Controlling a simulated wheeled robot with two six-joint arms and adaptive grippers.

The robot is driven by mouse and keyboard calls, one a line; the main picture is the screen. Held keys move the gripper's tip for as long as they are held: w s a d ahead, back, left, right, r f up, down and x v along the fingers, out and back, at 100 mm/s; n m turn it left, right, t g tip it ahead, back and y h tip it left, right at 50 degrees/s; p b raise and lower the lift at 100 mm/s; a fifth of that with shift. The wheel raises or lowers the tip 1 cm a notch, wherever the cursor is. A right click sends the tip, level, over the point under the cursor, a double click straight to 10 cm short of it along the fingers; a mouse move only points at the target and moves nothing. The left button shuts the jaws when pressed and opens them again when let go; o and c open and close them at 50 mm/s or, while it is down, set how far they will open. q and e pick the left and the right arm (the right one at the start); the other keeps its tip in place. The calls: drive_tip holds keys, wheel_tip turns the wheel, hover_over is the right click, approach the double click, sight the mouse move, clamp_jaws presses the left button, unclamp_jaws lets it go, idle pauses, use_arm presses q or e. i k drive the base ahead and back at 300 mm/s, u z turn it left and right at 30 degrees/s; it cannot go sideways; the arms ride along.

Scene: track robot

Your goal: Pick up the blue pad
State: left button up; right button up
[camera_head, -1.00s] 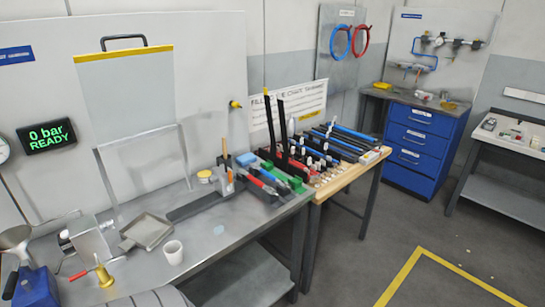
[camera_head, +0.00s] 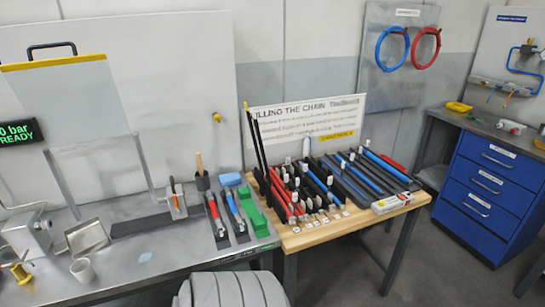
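A light blue block-like pad (camera_head: 231,179) lies near the back right of the grey metal bench (camera_head: 185,262), behind the red and blue-handled tools. Neither of my grippers is in view.
Green blocks (camera_head: 254,212), a red-handled tool (camera_head: 215,215) and a brush holder (camera_head: 202,180) crowd the block-like pad. A wooden table (camera_head: 305,238) with several bars adjoins at right. A white cup (camera_head: 83,270) stands at left. The bench's front middle is mostly clear.

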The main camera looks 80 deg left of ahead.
sight(229, 179)
drive_tip(key=i, duration=1.05)
drive_tip(key=u, duration=2.3)
